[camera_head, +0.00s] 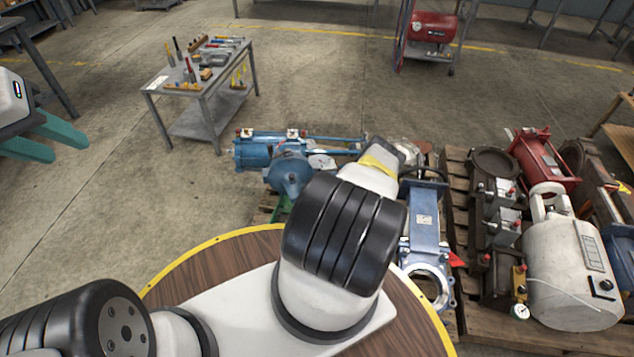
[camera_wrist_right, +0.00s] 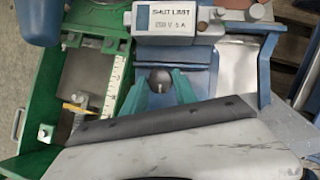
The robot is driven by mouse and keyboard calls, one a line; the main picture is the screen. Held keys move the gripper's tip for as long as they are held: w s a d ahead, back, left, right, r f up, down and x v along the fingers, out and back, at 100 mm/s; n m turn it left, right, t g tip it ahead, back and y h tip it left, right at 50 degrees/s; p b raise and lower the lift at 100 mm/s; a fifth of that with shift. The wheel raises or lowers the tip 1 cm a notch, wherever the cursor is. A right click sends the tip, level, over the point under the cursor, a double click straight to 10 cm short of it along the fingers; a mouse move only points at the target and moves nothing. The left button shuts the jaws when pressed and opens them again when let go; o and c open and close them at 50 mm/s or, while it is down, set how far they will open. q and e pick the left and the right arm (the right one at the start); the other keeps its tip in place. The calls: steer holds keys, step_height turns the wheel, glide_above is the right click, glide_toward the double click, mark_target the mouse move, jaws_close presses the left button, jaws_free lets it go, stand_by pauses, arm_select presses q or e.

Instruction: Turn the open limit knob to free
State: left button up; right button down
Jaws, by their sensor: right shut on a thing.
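In the right wrist view, a small round grey knob (camera_wrist_right: 160,77) sits on a blue-grey housing. The teal fingers of my right gripper (camera_wrist_right: 159,88) are on both sides of it, shut on it. Just above is a white box (camera_wrist_right: 175,19) with a label reading "SHUT LIMIT". No "open limit" or "free" marking is legible, so I cannot tell the knob's name or setting from its label. In the head view my right arm hides that gripper and the knob. My left gripper (camera_head: 61,145) is at the left edge, its teal fingers apart and empty.
A green bracket with a white scale (camera_wrist_right: 110,85) and yellow pointer (camera_wrist_right: 78,109) lies left of the knob. A blue valve (camera_head: 424,220) lies near my right arm. A loaded pallet (camera_head: 456,175) stands at right, a tool table (camera_head: 155,88) at back left. Floor between is clear.

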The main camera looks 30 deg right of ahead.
steer(key=n+y, duration=0.1)
steer(key=n, duration=0.1)
steer(key=n+y, duration=0.1)
steer(key=n, duration=0.1)
steer(key=shift+d+n, duration=0.2)
steer(key=shift+n, duration=0.1)
steer(key=shift+d+n+y, duration=0.1)
steer(key=shift+n+y, duration=0.7)
steer(key=shift+n, duration=1.2)
steer(key=c, duration=1)
jaws_free()
steer(key=shift+s+d+r, duration=0.15)
steer(key=shift+d+r, duration=0.15)
steer(key=shift+r, duration=0.35)
steer(key=shift+v, duration=3.2)
